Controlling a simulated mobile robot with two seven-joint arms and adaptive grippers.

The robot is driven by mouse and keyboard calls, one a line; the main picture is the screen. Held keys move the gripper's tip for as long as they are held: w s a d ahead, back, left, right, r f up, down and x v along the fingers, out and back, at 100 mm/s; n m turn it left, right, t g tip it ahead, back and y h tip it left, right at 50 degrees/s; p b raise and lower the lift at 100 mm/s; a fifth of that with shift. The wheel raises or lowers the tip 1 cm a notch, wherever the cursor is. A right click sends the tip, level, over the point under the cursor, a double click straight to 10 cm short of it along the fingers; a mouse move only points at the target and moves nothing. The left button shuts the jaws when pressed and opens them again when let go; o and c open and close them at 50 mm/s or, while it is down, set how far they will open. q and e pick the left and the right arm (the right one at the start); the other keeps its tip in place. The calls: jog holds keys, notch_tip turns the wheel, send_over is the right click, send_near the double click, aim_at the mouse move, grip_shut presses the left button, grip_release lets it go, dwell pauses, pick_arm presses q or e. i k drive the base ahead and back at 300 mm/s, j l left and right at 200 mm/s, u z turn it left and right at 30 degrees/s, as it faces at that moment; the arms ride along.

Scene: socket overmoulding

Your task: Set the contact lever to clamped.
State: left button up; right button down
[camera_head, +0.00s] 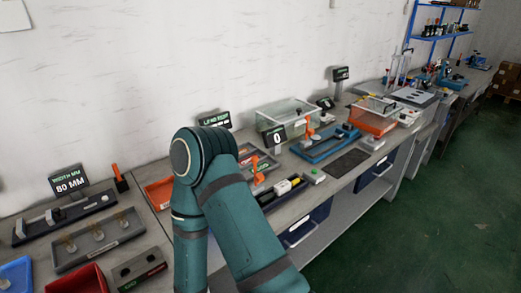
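Several orange upright parts that look like levers show on the bench. One orange lever (258,169) stands on a dark fixture just right of my arm. Another orange lever (310,127) stands by the blue fixture (325,146) further back. My teal arm rises from the bottom middle and hides part of the bench. Neither gripper is in view.
A display reading 0 (275,136) stands behind the nearer lever. A clear bin (287,113) and an orange-based bin (373,121) stand further back. Red (77,281) and blue (15,275) bins sit at the lower left. The green floor (440,220) at right is clear.

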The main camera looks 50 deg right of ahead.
aim_at(259, 177)
jog(key=k+l, duration=0.1)
jog(key=l, duration=0.8)
jog(key=k+l, duration=0.15)
jog(key=l, duration=0.3)
jog(key=k+l, duration=0.1)
jog(key=l, duration=0.35)
